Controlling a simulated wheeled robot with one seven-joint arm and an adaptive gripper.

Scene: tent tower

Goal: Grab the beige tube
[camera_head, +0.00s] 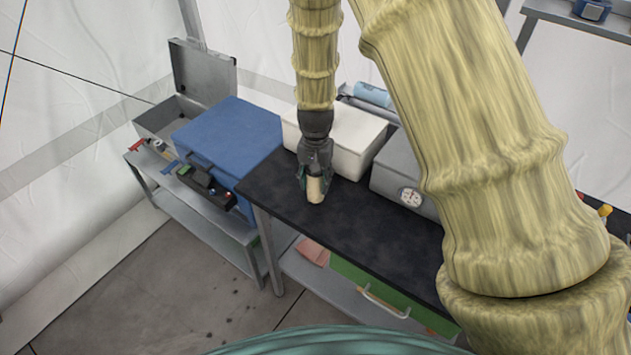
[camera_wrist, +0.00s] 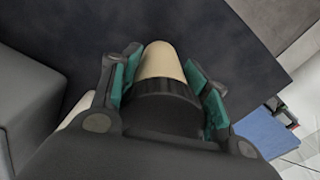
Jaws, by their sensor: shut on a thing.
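The beige tube (camera_head: 315,189) is upright, or nearly so, at the dark tabletop (camera_head: 370,215), near its left end. In the wrist view the beige tube (camera_wrist: 161,62) sits between the green finger pads and has a black ribbed cap or collar at its near end. My gripper (camera_head: 315,178) is shut on it from above, and it also shows in the wrist view (camera_wrist: 165,85) with a pad on each side of the tube. I cannot tell whether the tube's lower end touches the table.
A white box (camera_head: 345,138) stands just behind my gripper, and a grey box with a dial (camera_head: 408,197) stands to the right. A blue case (camera_head: 228,140) sits on the lower bench to the left. The tabletop in front is clear.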

